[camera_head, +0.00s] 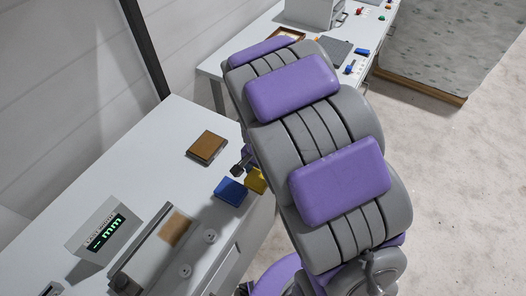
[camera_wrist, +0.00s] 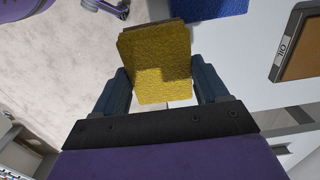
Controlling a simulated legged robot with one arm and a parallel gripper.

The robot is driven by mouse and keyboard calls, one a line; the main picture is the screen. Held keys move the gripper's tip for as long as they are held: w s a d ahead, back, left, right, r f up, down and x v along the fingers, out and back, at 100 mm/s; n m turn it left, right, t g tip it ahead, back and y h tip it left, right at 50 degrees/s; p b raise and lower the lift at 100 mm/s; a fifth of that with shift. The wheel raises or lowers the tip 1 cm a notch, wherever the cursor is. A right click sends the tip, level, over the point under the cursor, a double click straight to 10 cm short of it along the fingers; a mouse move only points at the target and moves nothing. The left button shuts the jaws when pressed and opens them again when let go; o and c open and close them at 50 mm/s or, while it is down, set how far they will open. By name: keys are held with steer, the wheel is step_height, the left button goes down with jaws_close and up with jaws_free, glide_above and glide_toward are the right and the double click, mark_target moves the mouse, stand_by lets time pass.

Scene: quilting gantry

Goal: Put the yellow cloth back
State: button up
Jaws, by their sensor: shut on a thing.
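The yellow cloth (camera_wrist: 158,60) is a textured, squarish pad. In the wrist view it lies between the two dark fingers of my gripper (camera_wrist: 165,85), which is shut on it. In the head view only part of the yellow cloth (camera_head: 256,180) shows, beside my arm at the table's right edge. The blue cloth (camera_head: 230,191) lies just left of it, and a corner of it shows at the top of the wrist view (camera_wrist: 218,8). My gripper is mostly hidden behind my arm in the head view.
A brown-topped tray (camera_head: 207,146) lies on the white table (camera_head: 160,130). A display reading "mm" (camera_head: 104,232) and a grey device with a tan patch (camera_head: 160,245) stand at the front. A second table (camera_head: 225,62) stands behind. Floor is open at right.

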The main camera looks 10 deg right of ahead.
steer(key=w, duration=0.2)
steer(key=w+b, duration=0.1)
steer(key=w, duration=0.2)
steer(key=w+f, duration=0.1)
steer(key=w, duration=0.2)
steer(key=shift+w, duration=0.25)
steer(key=w+d, duration=0.1)
steer(key=w+d+b, duration=0.1)
steer(key=d, duration=0.1)
steer(key=shift+w+d+f, duration=0.1)
steer(key=shift+w+f, duration=0.05)
steer(key=shift+w, duration=0.25)
steer(key=shift+a+f+b, duration=0.3)
steer(key=shift+a+f, duration=0.2)
steer(key=shift+f, duration=0.4)
steer(key=shift+a+f+b, duration=0.25)
steer(key=shift+a+f, duration=0.2)
steer(key=shift+f, duration=0.4)
steer(key=shift+d, duration=0.4)
steer(key=o, duration=0.8)
steer(key=shift+d, duration=0.4)
steer(key=shift+o, duration=0.6)
steer(key=shift+a, duration=0.1)
steer(key=shift+a+r, duration=0.1)
steer(key=shift+a, duration=0.45)
